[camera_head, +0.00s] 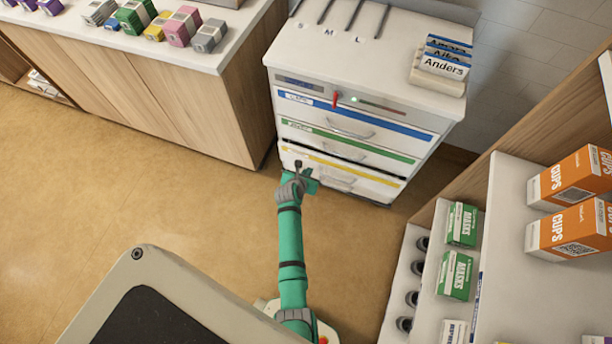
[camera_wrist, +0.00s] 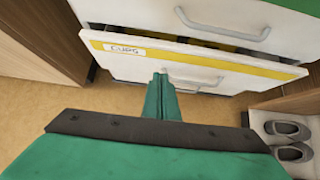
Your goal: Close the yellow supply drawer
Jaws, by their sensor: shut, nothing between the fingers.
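The yellow supply drawer (camera_head: 375,178) is the lowest visible colour-striped drawer of the white cart. In the wrist view the yellow drawer (camera_wrist: 225,64) carries a "CUPS" label and stands partly out, with a dark gap above its front. Its handle (camera_wrist: 195,84) is a pale bar in front. My gripper (camera_head: 299,168) is at the left part of the drawer front in the head view. In the wrist view my gripper (camera_wrist: 161,78) is shut and empty, close to the front's lower edge, left of the handle. I cannot tell whether it touches.
The green drawer (camera_head: 390,152) and blue drawer (camera_head: 400,130) above look shut. A wooden counter (camera_head: 215,105) stands left of the cart. A shelf with shoes and "MASKS" boxes (camera_head: 454,275) stands at the right. Open floor (camera_head: 130,180) lies at the left.

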